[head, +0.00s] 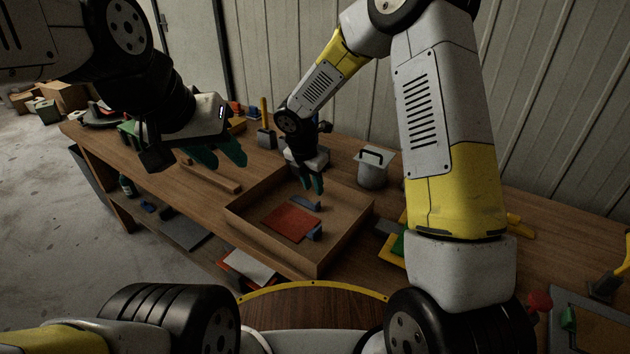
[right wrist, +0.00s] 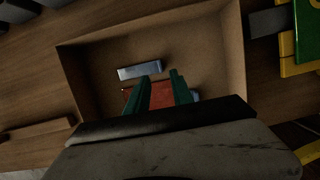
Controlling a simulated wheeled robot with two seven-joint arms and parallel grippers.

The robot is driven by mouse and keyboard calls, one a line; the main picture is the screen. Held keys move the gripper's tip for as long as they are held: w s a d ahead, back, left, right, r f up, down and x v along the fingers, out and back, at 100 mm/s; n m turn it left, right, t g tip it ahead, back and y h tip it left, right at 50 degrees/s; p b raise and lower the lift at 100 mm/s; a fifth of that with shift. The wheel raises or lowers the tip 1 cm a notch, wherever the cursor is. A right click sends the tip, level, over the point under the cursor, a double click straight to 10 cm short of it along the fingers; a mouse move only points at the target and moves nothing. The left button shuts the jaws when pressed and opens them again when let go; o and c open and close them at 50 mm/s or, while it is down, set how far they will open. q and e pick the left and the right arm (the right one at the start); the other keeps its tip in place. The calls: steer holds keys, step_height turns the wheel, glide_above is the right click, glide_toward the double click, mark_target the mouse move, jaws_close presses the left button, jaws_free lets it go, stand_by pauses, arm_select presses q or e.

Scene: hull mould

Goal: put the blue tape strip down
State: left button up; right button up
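One blue strip (head: 305,202) lies in the shallow wooden tray (head: 245,227), at the far edge of a red sheet (head: 288,223). In the right wrist view the strip (right wrist: 140,71) lies just past my fingertips, apart from them. A second blue piece (head: 314,233) is at the sheet's right edge; in the right wrist view (right wrist: 196,95) a finger partly hides it. My right gripper (head: 313,184) is over the tray, fingers apart, with nothing seen between them. My left gripper (head: 217,153) is open and empty above the bench, left of the tray.
A grey lidded canister (head: 373,167) stands behind the tray on the right. Wooden bars (head: 210,178) lie left of the tray. Green and yellow boards (head: 392,248) lie to its right, partly behind my right arm.

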steer(key=s+d+r+m, duration=0.3)
steer(key=r+m, duration=0.1)
steer(key=r, duration=0.2)
steer(key=s+d+r+m+t, duration=0.1)
steer(key=s+d+r+m, duration=0.25)
steer(key=r, duration=0.25)
steer(key=s+d+r+m, duration=0.3)
steer(key=r+m, duration=0.2)
steer(key=r, duration=0.2)
steer(key=s+d+r+m+t+y, duration=0.1)
steer(key=s+d+r+m+y, duration=0.1)
steer(key=s+m, duration=0.5)
steer(key=s+d+r+m+t+y, duration=0.1)
steer(key=s+r+m, duration=0.3)
steer(key=s+m, duration=0.4)
steer(key=shift+s+d+r+t+y, duration=0.25)
steer(key=shift+s+d+t+y, duration=0.2)
steer(key=shift+d, duration=0.35)
steer(key=shift+w+m, duration=0.1)
steer(key=shift+m, duration=0.15)
